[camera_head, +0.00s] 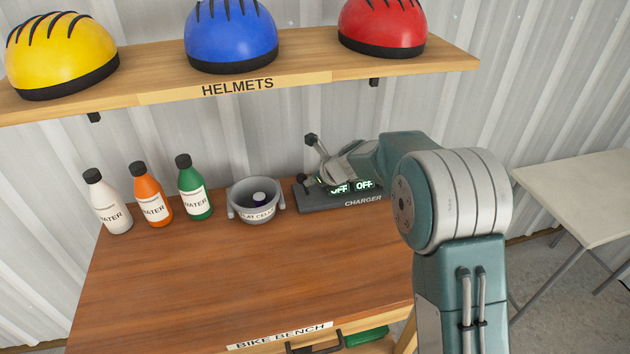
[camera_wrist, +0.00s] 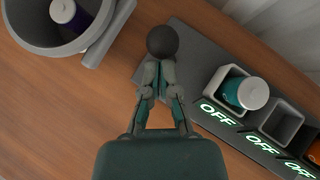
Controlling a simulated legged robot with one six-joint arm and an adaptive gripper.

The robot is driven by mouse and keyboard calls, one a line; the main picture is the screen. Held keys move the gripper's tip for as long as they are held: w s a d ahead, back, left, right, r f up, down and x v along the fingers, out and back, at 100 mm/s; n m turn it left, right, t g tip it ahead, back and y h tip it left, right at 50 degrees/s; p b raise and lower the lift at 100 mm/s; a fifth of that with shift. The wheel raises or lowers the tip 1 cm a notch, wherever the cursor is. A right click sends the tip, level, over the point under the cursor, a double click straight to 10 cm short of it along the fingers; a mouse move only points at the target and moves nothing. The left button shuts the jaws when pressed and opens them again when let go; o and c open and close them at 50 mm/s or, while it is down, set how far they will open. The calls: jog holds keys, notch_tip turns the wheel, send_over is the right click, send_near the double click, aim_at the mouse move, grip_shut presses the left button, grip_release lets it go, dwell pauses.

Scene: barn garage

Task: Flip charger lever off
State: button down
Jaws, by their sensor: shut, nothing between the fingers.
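The dark grey charger (camera_head: 342,202) sits at the back right of the bench, partly hidden behind my arm. It also fills the right of the wrist view (camera_wrist: 205,55), where several green OFF signs are lit. A dark round knob (camera_wrist: 162,42), seemingly the lever's, stands at the charger's left end. My gripper (camera_wrist: 160,78) is shut and empty, its fingertips right by the knob. I cannot tell whether they touch it. In the head view my gripper (camera_head: 318,179) is over the charger's left end. A white-topped teal cell (camera_wrist: 245,92) sits in one charger slot; the slot beside it looks empty.
A grey flat-cell bin (camera_head: 256,214) with a cell inside stands left of the charger; it shows in the wrist view (camera_wrist: 95,48). White, orange and green bottles (camera_head: 152,207) stand farther left. The helmet shelf (camera_head: 300,68) hangs above. The front bench top (camera_head: 220,285) is clear.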

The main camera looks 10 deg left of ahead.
jog(key=shift+r, duration=0.85)
jog(key=shift+d, duration=0.1)
